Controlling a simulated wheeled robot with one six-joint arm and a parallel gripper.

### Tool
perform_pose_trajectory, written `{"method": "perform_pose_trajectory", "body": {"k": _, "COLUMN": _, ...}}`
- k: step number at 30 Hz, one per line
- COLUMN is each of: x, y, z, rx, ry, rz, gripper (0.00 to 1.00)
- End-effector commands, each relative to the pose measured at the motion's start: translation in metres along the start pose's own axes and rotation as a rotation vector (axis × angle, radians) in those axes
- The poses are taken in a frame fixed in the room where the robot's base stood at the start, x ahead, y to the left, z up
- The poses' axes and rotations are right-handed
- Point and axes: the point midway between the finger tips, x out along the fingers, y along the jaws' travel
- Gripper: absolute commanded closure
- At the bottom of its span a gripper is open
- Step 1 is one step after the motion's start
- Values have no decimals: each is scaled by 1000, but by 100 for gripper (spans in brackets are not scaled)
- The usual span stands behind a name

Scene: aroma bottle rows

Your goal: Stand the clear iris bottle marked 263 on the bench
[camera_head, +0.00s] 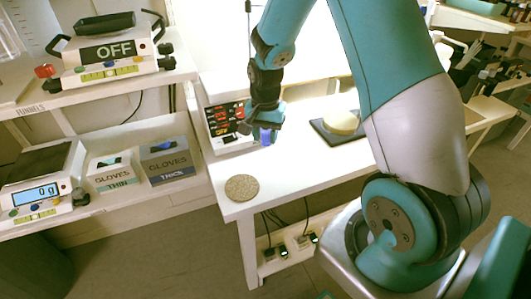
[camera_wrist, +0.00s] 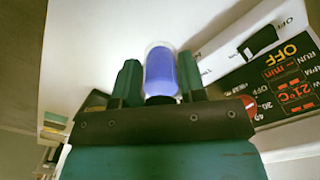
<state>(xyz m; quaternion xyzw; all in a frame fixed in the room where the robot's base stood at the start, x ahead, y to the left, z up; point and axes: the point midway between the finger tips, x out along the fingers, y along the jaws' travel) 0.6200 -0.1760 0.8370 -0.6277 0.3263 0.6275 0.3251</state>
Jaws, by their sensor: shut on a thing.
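My gripper (camera_head: 264,122) is shut on a bottle with violet-blue contents (camera_head: 266,136), above the white bench (camera_head: 238,208). In the wrist view the bottle (camera_wrist: 162,72) sits between the two teal fingers of my gripper (camera_wrist: 160,85). It has a clear rounded end and a dark part near the gripper's palm. No number can be read on it. In the head view its lower end seems clear of the bench top, but the exact gap cannot be told.
A round cork mat (camera_head: 242,188) lies at the bench's front left corner. A hotplate-like device with a red display (camera_head: 228,122) stands behind the gripper. A dark pad (camera_head: 325,134) with a pale round block (camera_head: 341,122) lies to the right. Bare bench lies between mat and pad.

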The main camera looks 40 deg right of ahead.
Motion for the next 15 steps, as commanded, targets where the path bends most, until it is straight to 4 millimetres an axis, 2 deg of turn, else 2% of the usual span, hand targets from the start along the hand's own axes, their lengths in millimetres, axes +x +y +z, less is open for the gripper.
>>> {"method": "perform_pose_trajectory", "body": {"k": 1, "x": 10, "y": 0, "z": 1, "rx": 0, "ry": -2, "rz": 2, "gripper": 100}}
{"method": "perform_pose_trajectory", "body": {"k": 3, "x": 18, "y": 0, "z": 0, "rx": -1, "ry": -1, "rz": 1, "gripper": 100}}
{"method": "perform_pose_trajectory", "body": {"k": 8, "x": 29, "y": 0, "z": 0, "rx": -1, "ry": 0, "rz": 0, "gripper": 100}}
{"method": "perform_pose_trajectory", "body": {"k": 15, "x": 61, "y": 0, "z": 0, "rx": -1, "ry": -1, "rz": 1, "gripper": 100}}
